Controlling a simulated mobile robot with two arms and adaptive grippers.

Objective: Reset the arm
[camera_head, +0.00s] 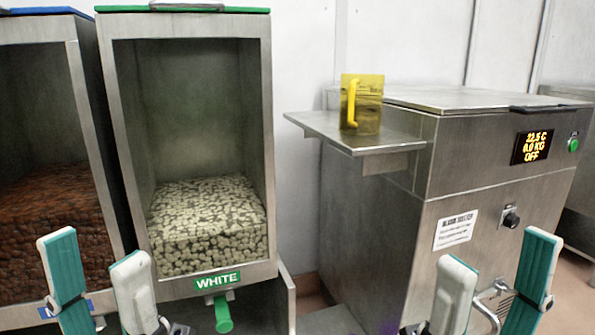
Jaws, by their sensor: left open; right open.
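My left gripper (99,283) is at the lower left, its two teal-and-white fingers spread apart with nothing between them. It is in front of the bins. My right gripper (492,290) is at the lower right, also open and empty, in front of the steel machine (385,240). Both grippers point upward in the picture. Only the fingers show clearly; most of both arms is outside the view.
A bin labelled WHITE (267,150) holds pale pieces (207,225). A bin of brown pieces (50,230) stands left of it. A yellow jug (368,108) stands on the machine's side shelf (310,122). The machine's display (532,147) reads 22.5 C, 0.0 KG, OFF.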

